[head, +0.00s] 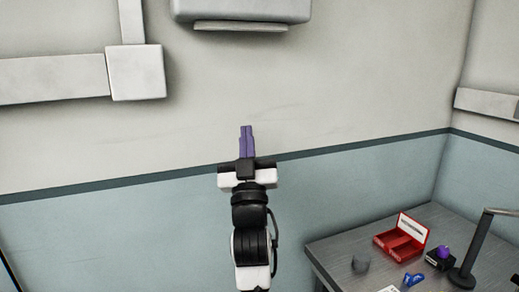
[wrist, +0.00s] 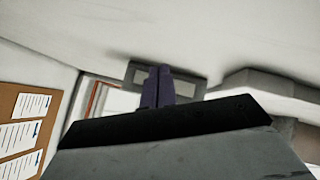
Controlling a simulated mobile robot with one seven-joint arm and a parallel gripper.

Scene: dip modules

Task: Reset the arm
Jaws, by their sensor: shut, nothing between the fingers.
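My gripper (head: 246,132) is raised in front of the wall in the head view, with its purple fingers pointing up. The fingers are together and hold nothing. In the wrist view the purple fingers (wrist: 157,88) also show closed, past the dark edge of the gripper body. My arm rises from the bottom middle of the head view, clear of the table.
A grey table (head: 330,247) stands at the lower right. A wall unit (head: 242,10) hangs above.

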